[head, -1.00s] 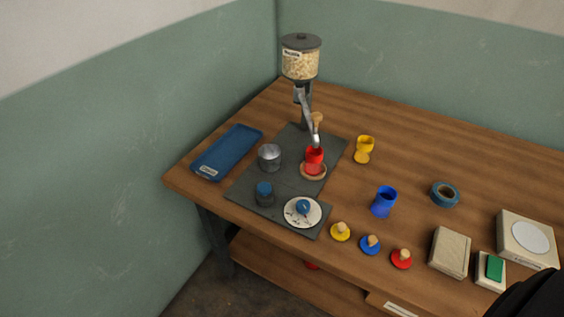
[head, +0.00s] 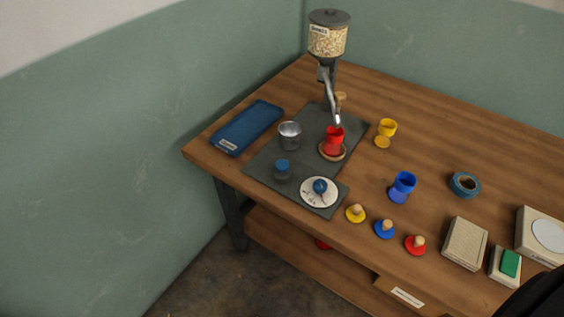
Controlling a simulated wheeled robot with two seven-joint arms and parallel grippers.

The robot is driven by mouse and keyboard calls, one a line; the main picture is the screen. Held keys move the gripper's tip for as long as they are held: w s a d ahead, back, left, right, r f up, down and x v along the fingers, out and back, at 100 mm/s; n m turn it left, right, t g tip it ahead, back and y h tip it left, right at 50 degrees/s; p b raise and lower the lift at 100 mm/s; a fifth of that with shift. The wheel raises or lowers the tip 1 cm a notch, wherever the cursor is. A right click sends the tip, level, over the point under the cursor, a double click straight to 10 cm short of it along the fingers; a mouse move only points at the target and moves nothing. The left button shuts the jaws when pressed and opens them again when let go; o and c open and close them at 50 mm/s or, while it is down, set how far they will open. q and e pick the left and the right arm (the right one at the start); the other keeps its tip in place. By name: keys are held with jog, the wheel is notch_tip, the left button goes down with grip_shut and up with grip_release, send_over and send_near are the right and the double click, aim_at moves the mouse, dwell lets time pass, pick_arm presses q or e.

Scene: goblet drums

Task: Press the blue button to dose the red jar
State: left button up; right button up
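The blue button (head: 283,164) is a blue cap on a dark round body, on the front left part of the dark mat (head: 262,166). The red jar (head: 333,140) stands on a round wooden coaster (head: 326,154) on the mat. It is under the spout (head: 333,105) of the dispenser, whose clear hopper (head: 327,41) is filled with pale grains. I cannot see whether the jar holds any grains. Neither of my grippers is in the head view.
A white dial (head: 310,197) with a blue knob and a metal cup (head: 290,138) are near the button. A blue tray (head: 247,127) lies left. Yellow (head: 355,215), blue (head: 384,231) and red (head: 415,246) knobbed lids line the front.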

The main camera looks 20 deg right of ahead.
grip_shut()
dwell(1.4)
